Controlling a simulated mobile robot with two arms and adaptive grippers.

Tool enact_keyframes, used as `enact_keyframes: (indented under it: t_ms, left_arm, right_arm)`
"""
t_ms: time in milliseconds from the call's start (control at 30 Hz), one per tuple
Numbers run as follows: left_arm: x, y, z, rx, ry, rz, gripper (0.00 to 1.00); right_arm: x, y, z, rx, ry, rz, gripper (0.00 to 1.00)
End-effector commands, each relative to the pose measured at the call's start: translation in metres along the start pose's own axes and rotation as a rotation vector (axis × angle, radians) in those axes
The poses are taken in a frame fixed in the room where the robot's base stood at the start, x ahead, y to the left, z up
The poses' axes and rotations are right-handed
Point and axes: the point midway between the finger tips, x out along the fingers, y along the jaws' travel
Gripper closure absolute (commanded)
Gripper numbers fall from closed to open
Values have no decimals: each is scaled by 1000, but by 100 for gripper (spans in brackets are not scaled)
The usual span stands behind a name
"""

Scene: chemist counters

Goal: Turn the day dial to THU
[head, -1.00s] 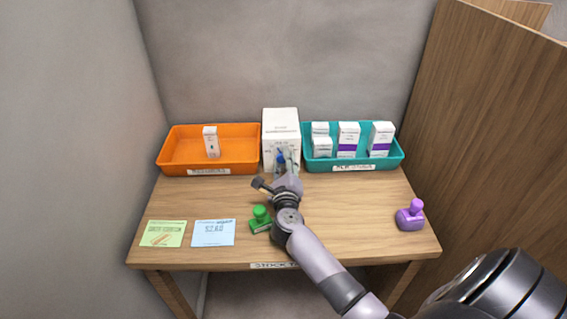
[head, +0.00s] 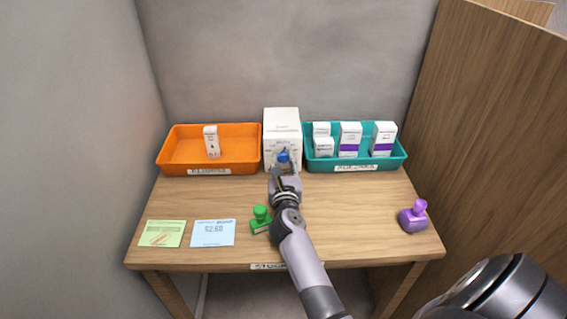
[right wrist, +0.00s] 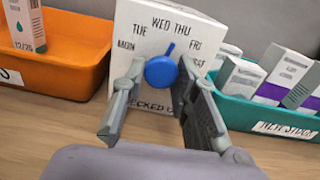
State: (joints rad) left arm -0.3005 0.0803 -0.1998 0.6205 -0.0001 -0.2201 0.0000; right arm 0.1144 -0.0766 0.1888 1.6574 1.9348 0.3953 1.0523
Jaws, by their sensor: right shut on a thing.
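A white box (head: 282,122) stands at the back of the table between two trays. Its front bears a blue day dial (head: 283,156), with MON, TUE, WED, THU and FRI printed around it in the right wrist view. There the dial's round knob (right wrist: 161,72) has a thin blue pointer angled up and slightly right, toward THU. My right gripper (head: 284,168) is at the box front, shut on the dial; in the wrist view its two fingers (right wrist: 160,90) flank the knob. Lower lettering on the box is partly hidden by the fingers. My left gripper is out of view.
An orange tray (head: 185,166) with one small box stands left; a teal tray (head: 398,160) with several boxes stands right. A green stamp (head: 261,219) sits beside my right arm, a purple stamp (head: 413,217) at right. Green (head: 161,233) and blue (head: 213,233) notes lie front left.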

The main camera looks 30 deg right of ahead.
Motion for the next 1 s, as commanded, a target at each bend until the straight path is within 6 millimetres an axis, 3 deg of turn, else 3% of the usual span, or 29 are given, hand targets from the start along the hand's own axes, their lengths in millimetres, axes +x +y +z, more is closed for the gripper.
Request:
enact_keyframes:
  t_ms: [533, 567, 800, 1000]
  left_arm:
    - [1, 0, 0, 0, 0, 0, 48]
    - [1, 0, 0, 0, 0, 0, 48]
    - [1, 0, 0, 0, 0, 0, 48]
    - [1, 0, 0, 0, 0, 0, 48]
  right_arm:
    - [0, 0, -2, 25, 4, 0, 100]
    - [0, 0, -2, 24, 4, 0, 71]
    - [0, 0, -1, 24, 2, 0, 55]
    - [0, 0, 0, 24, 1, 0, 55]
